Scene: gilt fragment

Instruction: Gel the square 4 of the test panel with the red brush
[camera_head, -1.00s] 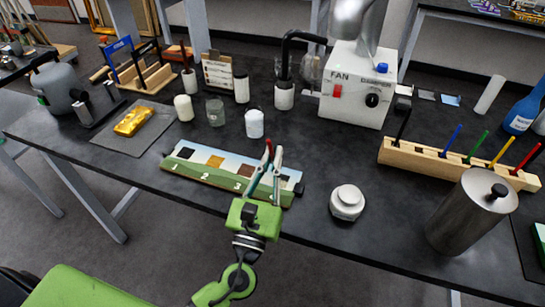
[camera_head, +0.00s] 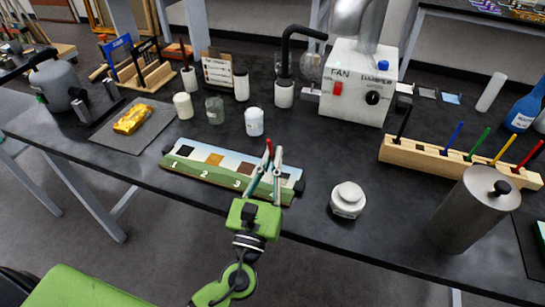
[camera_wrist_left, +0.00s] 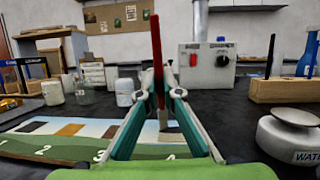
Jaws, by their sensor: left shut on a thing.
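The test panel (camera_head: 215,186) lies near the table's front edge, with dark and brown squares in a row and numbers on its green strip. It also shows in the wrist view (camera_wrist_left: 25,152). My left gripper (camera_head: 268,158) is over its right end and hides square 4. It is shut on a red brush (camera_wrist_left: 156,45), held upright with the red handle up. The brush's lower part shows between the fingers (camera_wrist_left: 163,112) in the wrist view. I cannot tell whether its tip touches the panel. My right gripper is not in view.
A white lidded jar (camera_head: 347,200) stands right of the panel. A wooden rack (camera_head: 420,160) with several coloured sticks and a metal cylinder (camera_head: 468,220) are further right. Small jars (camera_head: 254,122), the fan box (camera_head: 350,95) and a gold piece (camera_head: 131,119) on a mat stand behind.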

